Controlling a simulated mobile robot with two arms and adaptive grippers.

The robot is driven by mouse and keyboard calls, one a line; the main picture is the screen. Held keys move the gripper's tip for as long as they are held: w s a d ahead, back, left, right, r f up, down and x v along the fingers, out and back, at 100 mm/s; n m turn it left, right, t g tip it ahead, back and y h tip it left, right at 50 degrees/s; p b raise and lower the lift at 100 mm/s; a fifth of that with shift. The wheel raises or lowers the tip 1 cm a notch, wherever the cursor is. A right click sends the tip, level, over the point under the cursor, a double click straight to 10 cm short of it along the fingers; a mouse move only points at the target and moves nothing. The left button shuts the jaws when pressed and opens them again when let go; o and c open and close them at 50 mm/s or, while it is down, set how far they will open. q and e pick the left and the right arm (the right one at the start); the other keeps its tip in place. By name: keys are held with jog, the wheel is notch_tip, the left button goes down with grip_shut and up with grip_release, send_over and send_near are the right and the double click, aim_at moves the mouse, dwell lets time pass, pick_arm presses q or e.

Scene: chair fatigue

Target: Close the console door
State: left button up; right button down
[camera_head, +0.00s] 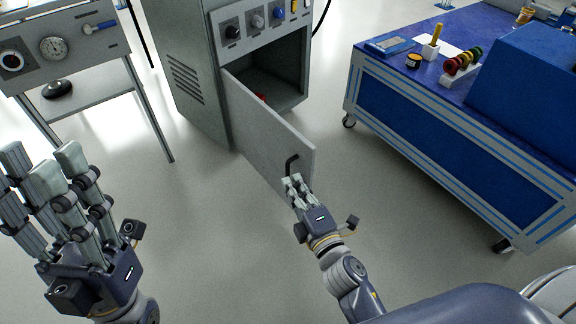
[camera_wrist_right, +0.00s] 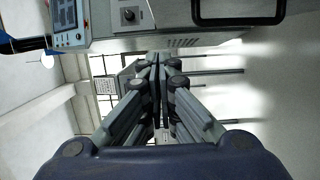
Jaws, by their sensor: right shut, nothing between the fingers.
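The grey console (camera_head: 185,70) stands at the top middle with its door (camera_head: 262,130) swung open toward me. The compartment behind the door is dark, and a small red thing shows in it. A black bent handle (camera_head: 291,163) is near the door's free edge. My right gripper (camera_head: 296,181) is shut and empty, with its fingertips just below the handle; I cannot tell whether they touch the door. In the right wrist view, the closed fingers (camera_wrist_right: 158,62) point ahead, and a black bar shows at the top right. My left gripper (camera_head: 42,165) is open and empty at the left.
A blue workbench (camera_head: 450,115) on wheels, with small objects on top, stands at the right. A grey table with gauges (camera_head: 60,45) stands at the top left, with a black round thing (camera_head: 57,88) beneath. The pale floor between them is clear.

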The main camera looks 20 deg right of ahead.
jog(key=b, duration=0.1)
send_over(292, 149)
jog(key=s+a, duration=0.2)
jog(key=s, duration=0.3)
jog(key=shift+w+d, duration=0.15)
jog(key=shift+d, duration=0.1)
